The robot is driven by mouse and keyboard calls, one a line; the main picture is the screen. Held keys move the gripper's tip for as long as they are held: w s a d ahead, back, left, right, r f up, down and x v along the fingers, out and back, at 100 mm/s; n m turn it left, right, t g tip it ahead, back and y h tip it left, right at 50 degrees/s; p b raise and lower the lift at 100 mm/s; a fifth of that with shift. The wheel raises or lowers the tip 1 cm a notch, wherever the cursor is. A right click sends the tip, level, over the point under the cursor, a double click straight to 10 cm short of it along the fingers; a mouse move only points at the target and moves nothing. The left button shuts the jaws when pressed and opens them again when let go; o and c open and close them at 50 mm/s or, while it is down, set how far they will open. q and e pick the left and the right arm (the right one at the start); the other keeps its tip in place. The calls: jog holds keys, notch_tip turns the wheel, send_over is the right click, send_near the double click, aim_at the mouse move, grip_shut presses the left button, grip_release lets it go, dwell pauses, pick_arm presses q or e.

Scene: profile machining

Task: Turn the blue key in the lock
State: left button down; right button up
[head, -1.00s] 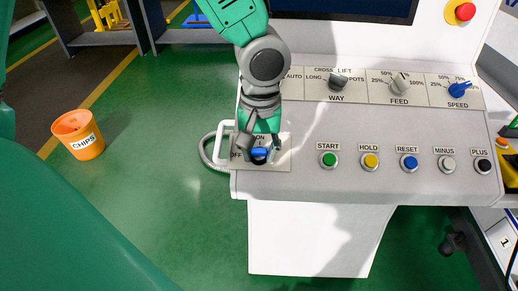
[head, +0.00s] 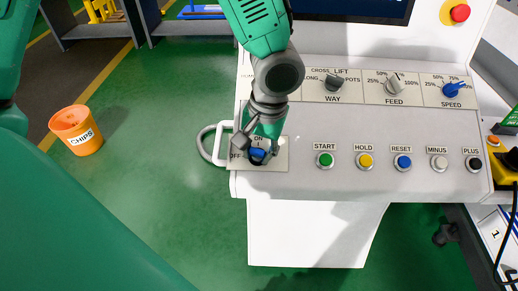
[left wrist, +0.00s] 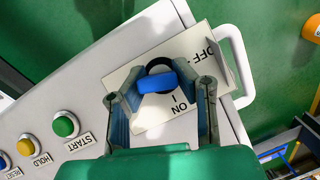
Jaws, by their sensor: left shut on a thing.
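The blue key (head: 257,154) sits in the round black lock on a light plate (head: 280,160) at the panel's left end. The plate carries the words ON and OFF. My left gripper (head: 257,150) comes down from above with one finger on each side of the key. In the left wrist view, the key (left wrist: 155,82) spans the space between the two fingers of my left gripper (left wrist: 168,84), which are shut on it. The fingers hide part of the plate there. My right gripper is not in view.
A white handle (head: 222,143) stands beside the lock at the panel's left edge. START (head: 324,160), HOLD (head: 365,160) and other buttons line up to the right, below rotary knobs. An orange CHIPS bin (head: 77,130) stands on the green floor at left.

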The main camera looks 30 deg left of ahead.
pick_arm(q)
jog(key=shift+w+r, duration=0.1)
jog(key=shift+w, duration=0.05)
jog(key=shift+r+m+y+p, duration=0.1)
jog(key=shift+m+y+p, duration=0.4)
jog(key=shift+m+p, duration=0.5)
jog(key=shift+d+m+y, duration=0.1)
jog(key=shift+m+y, duration=0.3)
jog(key=shift+m, duration=0.1)
jog(key=shift+m+y+p, duration=0.4)
jog(key=shift+m+p, duration=0.35)
jog(key=shift+m, duration=0.15)
jog(key=shift+f+m+y, duration=0.2)
jog(key=shift+m+y, duration=0.2)
jog(key=shift+m, duration=0.3)
jog(key=c, duration=1.1)
grip_release()
jog(key=shift+c, duration=0.2)
jog(key=shift+f, duration=0.1)
